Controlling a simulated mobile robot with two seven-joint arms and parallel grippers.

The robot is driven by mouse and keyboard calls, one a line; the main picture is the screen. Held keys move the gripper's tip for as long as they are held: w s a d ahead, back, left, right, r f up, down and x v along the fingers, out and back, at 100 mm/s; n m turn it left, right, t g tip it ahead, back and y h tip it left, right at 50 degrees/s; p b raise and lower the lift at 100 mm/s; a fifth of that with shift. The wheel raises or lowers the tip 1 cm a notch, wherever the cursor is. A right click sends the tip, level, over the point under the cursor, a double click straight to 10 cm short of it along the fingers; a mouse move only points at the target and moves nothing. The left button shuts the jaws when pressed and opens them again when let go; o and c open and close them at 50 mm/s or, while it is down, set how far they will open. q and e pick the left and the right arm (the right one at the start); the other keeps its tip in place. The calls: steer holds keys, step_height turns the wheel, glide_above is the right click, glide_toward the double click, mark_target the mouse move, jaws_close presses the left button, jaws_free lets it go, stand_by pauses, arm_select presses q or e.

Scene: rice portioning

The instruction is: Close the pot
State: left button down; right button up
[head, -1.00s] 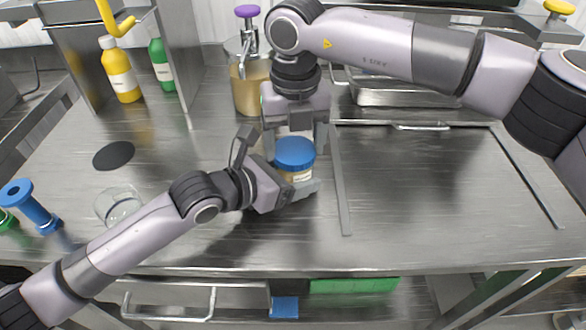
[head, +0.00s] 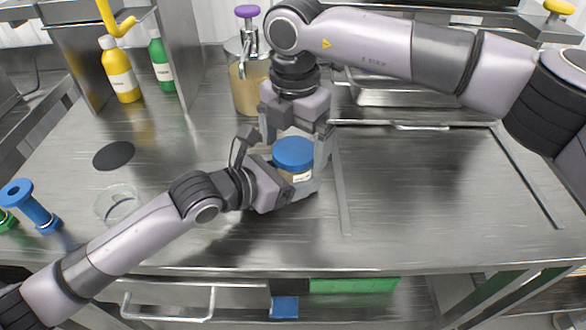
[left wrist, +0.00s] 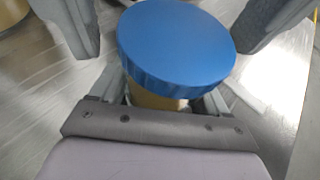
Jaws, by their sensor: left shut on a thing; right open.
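The pot (head: 298,176) is a small jar with tan contents and a white label, standing upright at the middle of the counter. Its blue lid (head: 293,153) sits on top and covers its mouth; it also shows in the left wrist view (left wrist: 176,42). I cannot tell whether the lid is screwed tight. My left gripper (head: 298,188) is shut around the pot's body from the left. My right gripper (head: 294,142) points down from above, open, with its fingers apart on either side of the lid.
A clear glass bowl (head: 118,204) and a black disc (head: 114,155) lie to the left. A dispenser with a purple knob (head: 247,12) stands behind. A yellow bottle (head: 121,72) and a green bottle (head: 161,66) stand at back left. The counter at right (head: 420,190) is clear.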

arm_select(q)
steer(key=shift+f, duration=0.1)
arm_select(e)
step_height(320, 180, up, 12)
steer(key=shift+s, duration=0.1)
stand_by(0.4)
arm_select(q)
jaws_free()
steer(key=shift+b+v, duration=0.3)
steer(key=shift+v, duration=3.3)
arm_select(e)
steer(key=shift+f, duration=0.3)
